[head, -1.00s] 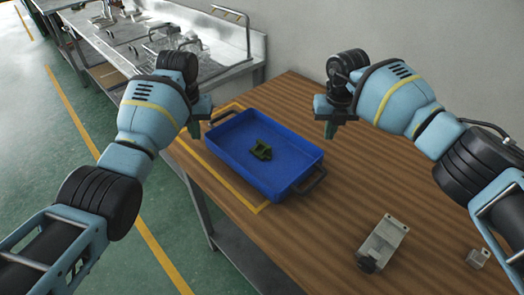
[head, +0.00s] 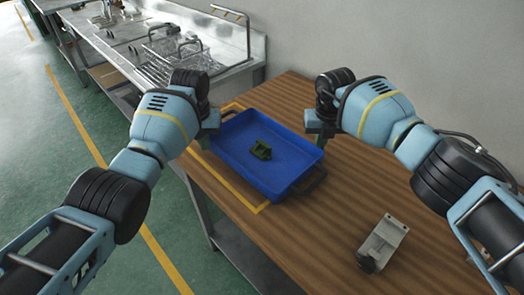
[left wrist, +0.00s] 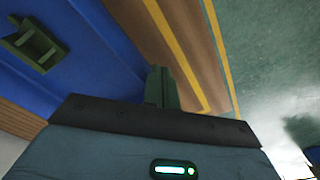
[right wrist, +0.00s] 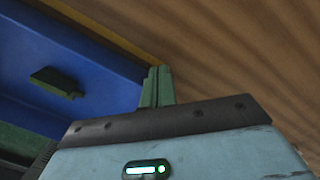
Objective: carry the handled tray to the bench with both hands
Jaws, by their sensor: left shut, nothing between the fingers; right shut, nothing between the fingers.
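The blue handled tray (head: 237,163) rests on the wooden bench (head: 330,215). Its near-right dark handle (head: 309,183) is clear to see; the other end's handle is partly behind my left arm. A dark green part (head: 261,150) lies in the tray. My left gripper (head: 207,138) is shut and empty beside the tray's left end; its closed fingers (left wrist: 161,88) show next to the blue wall in the left wrist view. My right gripper (head: 322,140) is shut and empty by the tray's right side; its closed fingers (right wrist: 156,86) show beside the rim. Neither holds a handle.
Yellow tape (head: 225,180) marks an area around the tray. A grey metal fixture (head: 383,243) stands on the bench at the front right. A steel sink counter (head: 170,50) is at the back left, a wall behind. Green floor lies open at left.

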